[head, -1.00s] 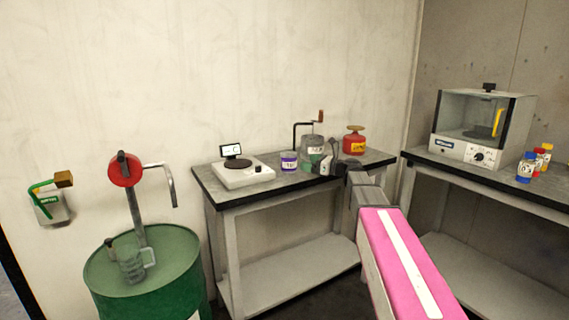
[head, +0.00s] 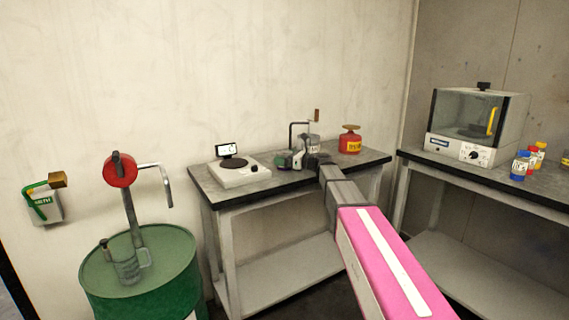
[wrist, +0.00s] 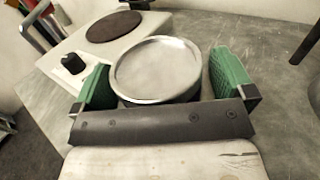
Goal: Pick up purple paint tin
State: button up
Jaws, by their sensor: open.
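The paint tin (wrist: 157,68) shows from above in the wrist view as a round silver lid with a dark side below it. It stands upright on the grey bench top. My gripper (wrist: 164,84) is open, with one green-padded finger on each side of the tin. A narrow gap shows beside the lid on either side, so I cannot tell of any contact. In the head view my gripper (head: 288,160) is at the bench and hides most or all of the tin, so its purple label does not show clearly.
A grey can with a crank (head: 312,143) stands behind my gripper. A red can (head: 350,143) is further right. The bench front (head: 235,199) is clear.

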jog(key=c, duration=1.2)
jog(key=shift+o, duration=0.2)
jog(key=shift+r, duration=0.2)
